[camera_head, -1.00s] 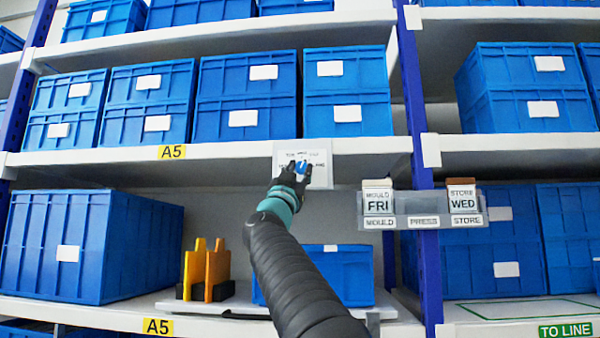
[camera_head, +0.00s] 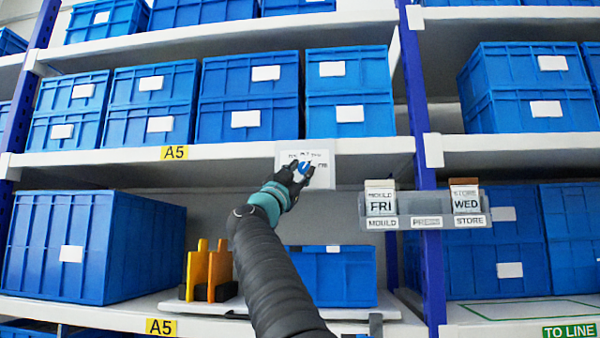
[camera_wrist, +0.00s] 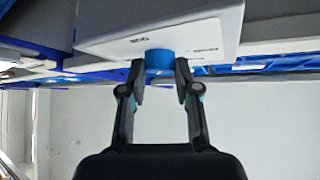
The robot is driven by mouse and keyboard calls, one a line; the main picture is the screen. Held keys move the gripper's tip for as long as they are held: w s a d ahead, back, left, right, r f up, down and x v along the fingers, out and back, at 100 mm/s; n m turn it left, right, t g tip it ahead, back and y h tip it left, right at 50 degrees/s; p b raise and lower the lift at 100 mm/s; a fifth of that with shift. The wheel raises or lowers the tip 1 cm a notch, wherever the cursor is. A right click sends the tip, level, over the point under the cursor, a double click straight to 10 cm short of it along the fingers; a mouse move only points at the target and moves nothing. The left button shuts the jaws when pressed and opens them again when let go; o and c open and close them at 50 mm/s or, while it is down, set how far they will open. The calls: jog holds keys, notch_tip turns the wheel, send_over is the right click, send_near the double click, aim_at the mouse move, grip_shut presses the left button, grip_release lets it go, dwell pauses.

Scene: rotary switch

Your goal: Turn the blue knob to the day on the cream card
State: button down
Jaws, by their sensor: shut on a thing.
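The blue knob (camera_head: 305,169) sits on a white dial plate (camera_head: 322,178) fixed to the shelf edge. My gripper (camera_head: 297,176) is shut on the knob, with one finger on each side; the wrist view also shows the blue knob (camera_wrist: 160,62) between the fingers (camera_wrist: 160,88). Small day labels ring the knob, but they are blurred and partly hidden by my gripper. The knob's pointer cannot be made out. A card with a cream top edge (camera_head: 380,199) reads MOULD FRI. A card with a brown top edge (camera_head: 466,199) reads STORE WED.
The cards stand in a grey holder (camera_head: 420,221) labelled MOULD, PRESS and STORE, right of the plate. Blue bins (camera_head: 95,245) fill the shelves. Yellow and orange upright pieces (camera_head: 207,270) stand on the lower shelf. A green-outlined area (camera_head: 530,309) at lower right is empty.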

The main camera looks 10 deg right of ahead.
jog(key=c, duration=0.8)
grip_release()
jog(key=shift+v, duration=6)
